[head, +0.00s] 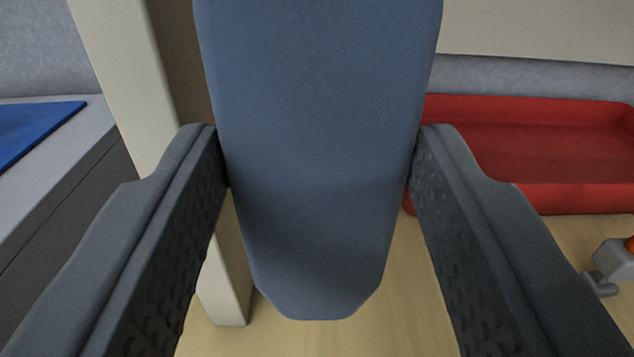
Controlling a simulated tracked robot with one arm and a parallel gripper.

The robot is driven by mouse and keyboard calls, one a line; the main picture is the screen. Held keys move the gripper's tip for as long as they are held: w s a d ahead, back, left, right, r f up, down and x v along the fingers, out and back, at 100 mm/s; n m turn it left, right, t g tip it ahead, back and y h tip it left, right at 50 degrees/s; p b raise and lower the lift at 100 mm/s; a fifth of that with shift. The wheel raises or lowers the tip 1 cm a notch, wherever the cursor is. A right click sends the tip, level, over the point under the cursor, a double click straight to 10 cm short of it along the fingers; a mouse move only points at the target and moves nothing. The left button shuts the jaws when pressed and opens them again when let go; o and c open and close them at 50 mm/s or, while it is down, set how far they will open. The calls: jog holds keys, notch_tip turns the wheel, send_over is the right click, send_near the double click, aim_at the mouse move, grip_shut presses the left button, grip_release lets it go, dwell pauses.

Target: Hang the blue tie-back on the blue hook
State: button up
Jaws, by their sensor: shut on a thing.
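A blue-grey piece with a smooth face and a tapered lower end, which I take to be the blue tie-back (320,235), fills the middle of the head view. My gripper (319,150) is shut on it, with one dark ridged finger against each side. It hangs upright between the fingers, and its top runs out of the picture. The blue hook cannot be made out in this view. The tie-back hides much of what lies behind it.
A pale beige post (128,95) stands behind the left finger. A grey block (75,150) with a blue flat top panel (35,128) is at left. A red tray (530,198) lies at right. A grey fitting with an orange part (615,262) is at the right edge. Light wood shows below.

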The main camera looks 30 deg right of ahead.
dwell(0.3)
jog(key=o, duration=1.1)
jog(key=shift+o, duration=0.2)
jog(key=p+v, duration=0.2)
jog(key=v, duration=1.2)
jog(key=w+a+r+n+t+y+p, duration=0.1)
jog(key=w+a+r+n+y, duration=0.15)
jog(key=a+r, duration=0.75)
jog(key=w+a+r+n+y+p, duration=0.1)
jog(key=w+a+r+y, duration=0.25)
jog(key=a+r, duration=0.55)
jog(key=s+a+r+n+y, duration=0.1)
jog(key=s+a+r, duration=0.4)
jog(key=r, duration=0.4)
jog(key=s+a+r+n+y, duration=0.2)
jog(key=s+a+r, duration=0.4)
jog(key=a+r, duration=0.2)
jog(key=shift+r+g+y+p, duration=0.3)
jog(key=shift+r+g+p, duration=0.1)
jog(key=shift+r, duration=0.5)
